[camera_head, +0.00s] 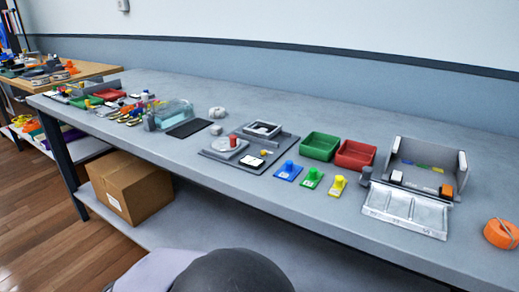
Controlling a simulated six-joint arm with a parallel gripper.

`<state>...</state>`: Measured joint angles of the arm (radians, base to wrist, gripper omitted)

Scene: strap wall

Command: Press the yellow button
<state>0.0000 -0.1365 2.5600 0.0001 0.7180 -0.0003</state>
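A yellow piece with a raised rounded top (338,187) sits on the grey bench, right of centre. It looks like the yellow button, though it is small in this view. It is the rightmost of a row of three similar pieces, beside a green one (311,178) and a blue one (287,172). Nothing covers it. My gripper is not in view.
Behind the row stand a green bin (320,145) and a red bin (355,154). Right of it is a grey open box with a lowered tray (405,209). A grey panel (276,158) lies left. An orange roll (500,234) is far right. The bench's front strip is clear.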

